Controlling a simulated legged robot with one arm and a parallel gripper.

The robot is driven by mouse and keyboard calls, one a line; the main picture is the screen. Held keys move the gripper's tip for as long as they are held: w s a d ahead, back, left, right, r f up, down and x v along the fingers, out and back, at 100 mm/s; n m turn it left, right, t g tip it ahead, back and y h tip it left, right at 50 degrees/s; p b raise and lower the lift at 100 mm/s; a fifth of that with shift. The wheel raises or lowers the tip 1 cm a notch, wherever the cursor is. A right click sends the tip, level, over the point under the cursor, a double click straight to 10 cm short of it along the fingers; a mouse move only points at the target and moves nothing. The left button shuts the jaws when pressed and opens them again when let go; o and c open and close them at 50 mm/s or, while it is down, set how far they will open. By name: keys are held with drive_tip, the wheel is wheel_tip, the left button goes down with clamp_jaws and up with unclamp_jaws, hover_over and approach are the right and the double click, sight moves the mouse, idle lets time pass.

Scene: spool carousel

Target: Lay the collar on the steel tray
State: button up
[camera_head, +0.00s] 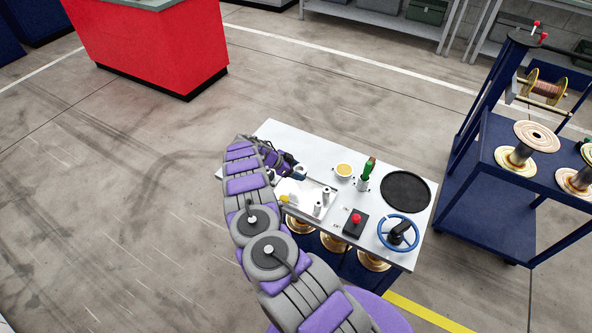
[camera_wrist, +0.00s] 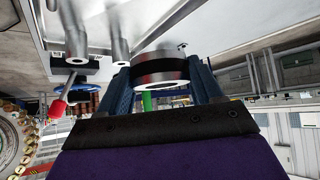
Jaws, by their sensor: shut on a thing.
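The collar (camera_wrist: 160,70), a short steel ring with a dark band, sits between the two blue fingers of my gripper (camera_wrist: 163,78) in the wrist view. The fingers are shut on its sides. In the head view my gripper (camera_head: 291,170) is over the left part of the white worktop, and the collar (camera_head: 300,171) shows small at its end. The steel tray (camera_head: 312,187) lies on the worktop just nearer the camera than the gripper; my arm hides part of its left side. Two steel posts (camera_head: 321,203) stand at its right end. Any gap between collar and worktop cannot be judged.
On the worktop (camera_head: 285,135) are a yellow-filled bowl (camera_head: 344,170), a green-handled tool in a cup (camera_head: 367,170), a black round pad (camera_head: 405,191), a red button (camera_head: 356,218) and a blue handwheel (camera_head: 398,232). A blue spool cart (camera_head: 490,185) stands right.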

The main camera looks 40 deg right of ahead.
drive_tip(key=f+b, duration=0.1)
drive_tip(key=f, duration=0.2)
drive_tip(key=shift+d+b, duration=0.35)
drive_tip(key=shift+a+f+b, duration=0.15)
drive_tip(key=shift+f+b, duration=0.45)
drive_tip(key=shift+f, duration=0.15)
drive_tip(key=shift+a+f+b, duration=0.1)
drive_tip(key=shift+f+b, duration=0.45)
drive_tip(key=shift+f, duration=0.25)
drive_tip(key=shift+d, duration=0.15)
drive_tip(key=o, duration=1.3)
drive_tip(key=shift+o, duration=0.2)
drive_tip(key=p+v, duration=0.4)
drive_tip(key=v, duration=1.3)
drive_tip(key=shift+w, duration=0.15)
